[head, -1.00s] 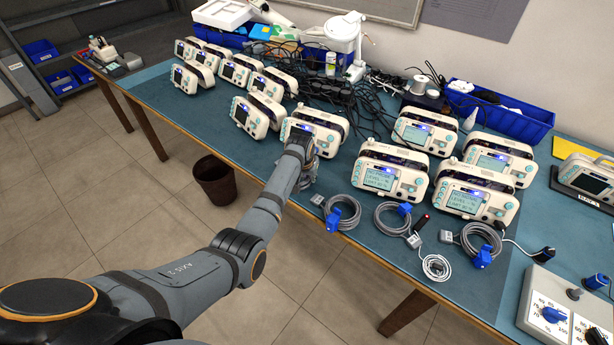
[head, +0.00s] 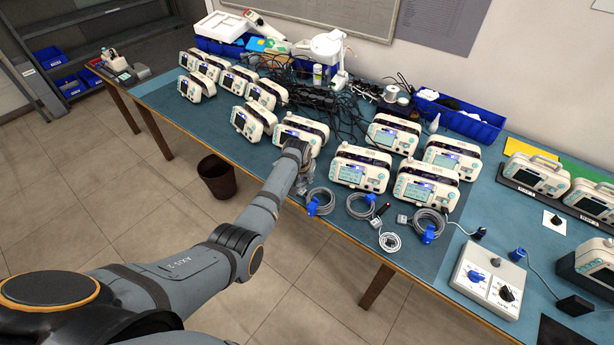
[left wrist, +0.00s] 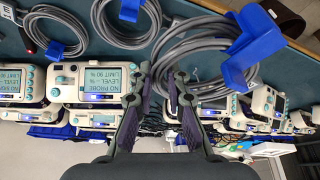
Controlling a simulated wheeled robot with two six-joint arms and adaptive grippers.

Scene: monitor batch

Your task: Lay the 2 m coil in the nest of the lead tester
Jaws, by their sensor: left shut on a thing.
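My left gripper (head: 303,180) is over the bench's front edge, jaws shut. In the left wrist view grey cable loops of a coil (left wrist: 198,50) with a large blue clip (left wrist: 250,45) show at the fingers (left wrist: 165,85), and the gripper is shut on this coil. Three grey coils with blue clips show in the head view: a left one (head: 325,199) close beside the gripper, a middle one (head: 361,205) and a right one (head: 430,220). I cannot read which is 2 m. I cannot make out a nest or tell which device is the lead tester. My right gripper is not in view.
Several monitors stand behind the coils, one being the front one (head: 361,168). A thin white coil (head: 389,243) lies by the front edge. A grey box with knobs (head: 488,282) stands at right. A bin (head: 217,178) is on the floor.

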